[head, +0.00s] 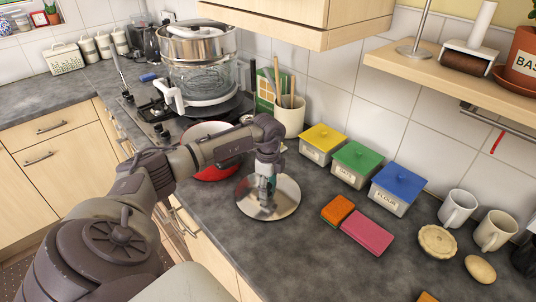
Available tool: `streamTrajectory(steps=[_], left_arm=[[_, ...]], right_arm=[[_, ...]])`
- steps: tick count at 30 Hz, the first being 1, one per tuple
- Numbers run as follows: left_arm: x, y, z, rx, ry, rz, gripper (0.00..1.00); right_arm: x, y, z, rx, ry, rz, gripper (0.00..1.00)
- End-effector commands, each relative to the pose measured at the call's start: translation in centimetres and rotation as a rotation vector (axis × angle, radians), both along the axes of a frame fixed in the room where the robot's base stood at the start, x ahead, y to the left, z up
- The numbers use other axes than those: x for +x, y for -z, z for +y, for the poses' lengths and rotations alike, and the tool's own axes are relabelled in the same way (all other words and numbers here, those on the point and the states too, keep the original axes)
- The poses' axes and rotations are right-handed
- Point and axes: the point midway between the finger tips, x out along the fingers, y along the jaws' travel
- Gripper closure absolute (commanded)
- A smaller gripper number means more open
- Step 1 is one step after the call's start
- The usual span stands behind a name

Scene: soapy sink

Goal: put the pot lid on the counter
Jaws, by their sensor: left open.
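The pot lid (284,204) is a round, shiny metal disc. It lies flat on the dark grey counter (330,255), in the middle of the head view. My left gripper (267,201) points down over the centre of the lid and is open. The gripper hides the lid's middle, so I cannot tell whether the fingers touch it. My right gripper is not in view.
A red bowl (213,172) stands left of the lid, partly behind my left arm. Sponges (367,232) lie to the right. Yellow, green and blue-lidded canisters (356,163) line the wall.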

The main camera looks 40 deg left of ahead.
Motion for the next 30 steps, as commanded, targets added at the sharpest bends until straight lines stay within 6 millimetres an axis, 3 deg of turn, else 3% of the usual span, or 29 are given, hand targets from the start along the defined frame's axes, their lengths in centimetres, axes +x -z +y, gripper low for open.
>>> streamTrajectory(steps=[2, 12, 13, 25, 30], left_arm=[[0.0, 0.0, 0.0, 0.000, 0.000, 0.000, 0.43], [0.0, 0.0, 0.0, 0.000, 0.000, 0.001, 0.98], [0.0, 0.0, 0.0, 0.000, 0.000, 0.001, 1.00], [0.0, -0.2, 0.0, 0.000, 0.000, -0.001, 1.00], [0.1, -1.4, 0.0, 0.000, 0.001, -0.004, 1.00]], right_arm=[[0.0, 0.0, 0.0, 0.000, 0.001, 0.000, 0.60], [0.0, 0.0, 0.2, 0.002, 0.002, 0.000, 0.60], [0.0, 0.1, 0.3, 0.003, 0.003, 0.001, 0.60], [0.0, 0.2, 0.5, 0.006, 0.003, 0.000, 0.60], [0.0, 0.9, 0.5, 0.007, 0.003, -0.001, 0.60]])
